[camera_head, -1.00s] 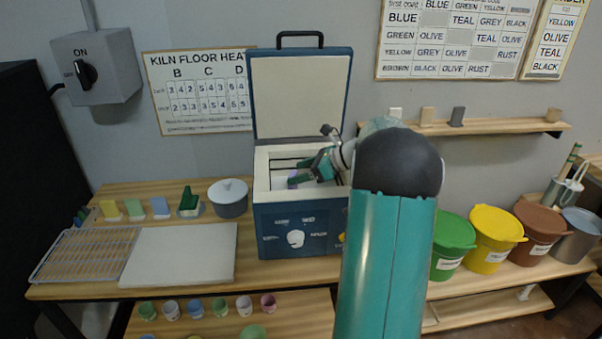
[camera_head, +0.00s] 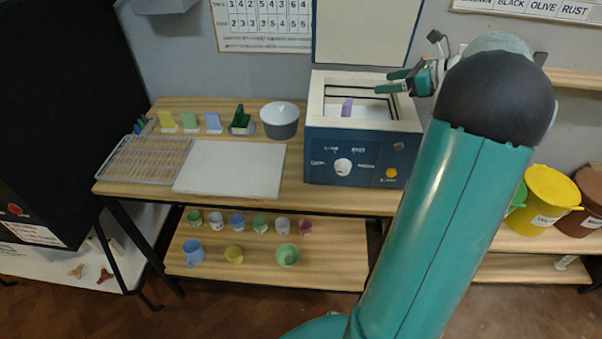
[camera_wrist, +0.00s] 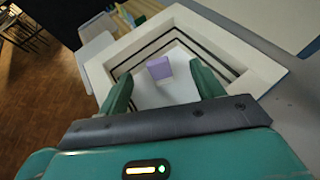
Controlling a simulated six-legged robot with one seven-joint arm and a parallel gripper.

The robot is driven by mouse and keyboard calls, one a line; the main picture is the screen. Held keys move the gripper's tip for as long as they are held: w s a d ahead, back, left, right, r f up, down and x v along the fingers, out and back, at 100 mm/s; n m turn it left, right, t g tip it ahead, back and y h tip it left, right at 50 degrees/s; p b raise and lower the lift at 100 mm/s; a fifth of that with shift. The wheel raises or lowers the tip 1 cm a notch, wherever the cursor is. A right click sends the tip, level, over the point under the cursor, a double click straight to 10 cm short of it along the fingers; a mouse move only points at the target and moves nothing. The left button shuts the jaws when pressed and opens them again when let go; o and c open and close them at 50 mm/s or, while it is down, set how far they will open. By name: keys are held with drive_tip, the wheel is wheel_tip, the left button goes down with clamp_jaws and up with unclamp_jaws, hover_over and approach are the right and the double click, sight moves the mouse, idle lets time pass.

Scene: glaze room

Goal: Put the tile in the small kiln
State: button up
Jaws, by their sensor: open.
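The small kiln (camera_head: 325,150) is a blue box on the table with its lid (camera_head: 362,35) raised and a white chamber open at the top. A small purple tile (camera_head: 347,107) stands inside the chamber, toward its left side. In the wrist view the tile (camera_wrist: 160,68) is on the pale chamber floor, apart from my fingers. My gripper (camera_head: 390,82) is open and empty above the right back part of the kiln opening. The wrist view shows my gripper (camera_wrist: 160,88) with its two green fingers wide apart, pointing toward the chamber.
Several small cups and bowls stand on the shelf below (camera_head: 330,278). A yellow bucket (camera_head: 548,195) is at the right.

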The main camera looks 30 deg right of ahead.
drive_tip(key=w+a+r+m+t+h, duration=0.5)
drive_tip(key=w+a+r+m, duration=0.35)
drive_tip(key=r, duration=0.25)
drive_tip(key=s+a+r+m+h, duration=0.2)
drive_tip(key=a+r+m+h, duration=0.35)
drive_tip(key=m, duration=0.85)
drive_tip(key=s+a+f+m+g+y, duration=0.2)
drive_tip(key=s+a+f+m+g, duration=0.3)
drive_tip(key=s+a+f+m, duration=0.4)
drive_tip(key=s+a+f+m+g+y, duration=0.2)
drive_tip(key=s+a+f+m+g, duration=0.3)
drive_tip(key=s+a+f+m, duration=0.5)
drive_tip(key=s+a+f, duration=0.1)
drive_tip(key=s+a, duration=0.4)
drive_tip(key=a, duration=0.2)
drive_tip(key=shift+s+g, duration=0.25)
drive_tip(key=shift+g, duration=0.15)
drive_tip(key=shift+a+r+y, duration=0.1)
drive_tip(key=shift+y, duration=0.15)
